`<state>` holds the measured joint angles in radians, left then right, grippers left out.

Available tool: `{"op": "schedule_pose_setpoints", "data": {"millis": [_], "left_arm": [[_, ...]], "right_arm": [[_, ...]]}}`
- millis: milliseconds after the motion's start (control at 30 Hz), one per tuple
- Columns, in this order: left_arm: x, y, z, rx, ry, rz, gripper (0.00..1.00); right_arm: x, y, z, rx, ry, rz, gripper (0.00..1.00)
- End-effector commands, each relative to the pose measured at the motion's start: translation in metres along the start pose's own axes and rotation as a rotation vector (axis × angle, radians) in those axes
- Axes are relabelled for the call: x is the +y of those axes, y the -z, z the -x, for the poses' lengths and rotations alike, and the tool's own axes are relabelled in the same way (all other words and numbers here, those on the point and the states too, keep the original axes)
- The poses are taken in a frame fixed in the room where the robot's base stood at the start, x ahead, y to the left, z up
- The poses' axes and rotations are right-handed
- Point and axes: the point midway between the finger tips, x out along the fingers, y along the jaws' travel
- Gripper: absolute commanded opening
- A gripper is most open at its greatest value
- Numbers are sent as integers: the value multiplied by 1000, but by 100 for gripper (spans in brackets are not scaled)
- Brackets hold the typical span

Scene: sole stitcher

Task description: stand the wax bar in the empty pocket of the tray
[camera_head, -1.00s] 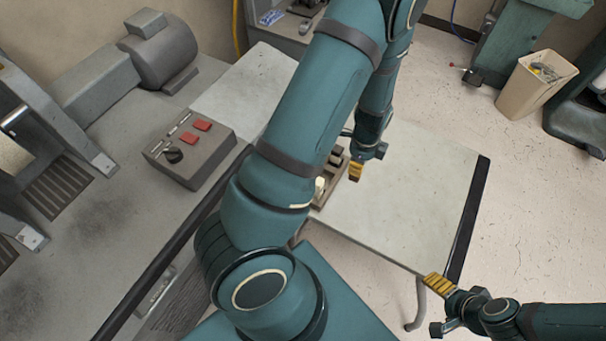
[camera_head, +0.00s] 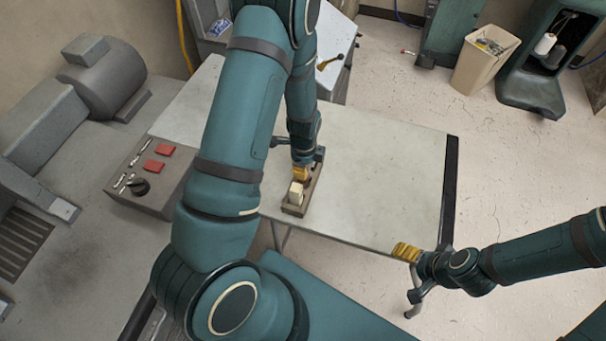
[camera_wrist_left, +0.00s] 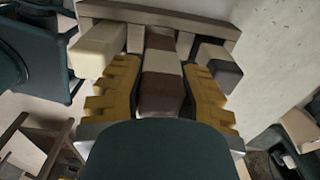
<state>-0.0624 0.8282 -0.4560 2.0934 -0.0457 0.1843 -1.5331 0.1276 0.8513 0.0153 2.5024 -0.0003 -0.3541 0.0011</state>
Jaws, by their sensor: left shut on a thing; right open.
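The small brown tray (camera_head: 293,210) sits on the pale table, and its back rim (camera_wrist_left: 190,17) shows in the left wrist view. My left gripper (camera_head: 300,173) is over the tray, pointing down. In the left wrist view its yellow fingers (camera_wrist_left: 166,88) are shut on the wax bar (camera_wrist_left: 161,62), brown with a pale band. The bar is lined up between a cream block (camera_wrist_left: 97,48) on the left and a dark block (camera_wrist_left: 219,68) on the right. The empty pocket is hidden; I cannot tell whether the bar's far end is inside it. My right gripper (camera_head: 405,252) is open and empty near the table's front right corner.
The table (camera_head: 385,185) is clear right of the tray. A grey control box (camera_head: 150,172) with red buttons stands to the left. A beige bin (camera_head: 484,60) stands on the floor behind. My left arm covers part of the table.

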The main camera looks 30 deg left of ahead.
Motion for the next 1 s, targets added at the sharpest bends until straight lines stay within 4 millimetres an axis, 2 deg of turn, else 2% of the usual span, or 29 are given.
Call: {"op": "schedule_pose_setpoints", "data": {"millis": [267, 667, 700, 1000], "left_arm": [[1, 0, -35, 0, -2, -1, 0], [0, 0, -39, 0, 0, 0, 0], [0, 0, -39, 0, -1, 0, 38], [0, 0, -38, 0, 0, 0, 38]], "right_arm": [[4, 1, -10, 5, 0, 1, 83], [4, 1, -12, 6, 0, 1, 83], [4, 2, -12, 7, 0, 1, 83], [4, 2, -11, 7, 0, 1, 83]]}}
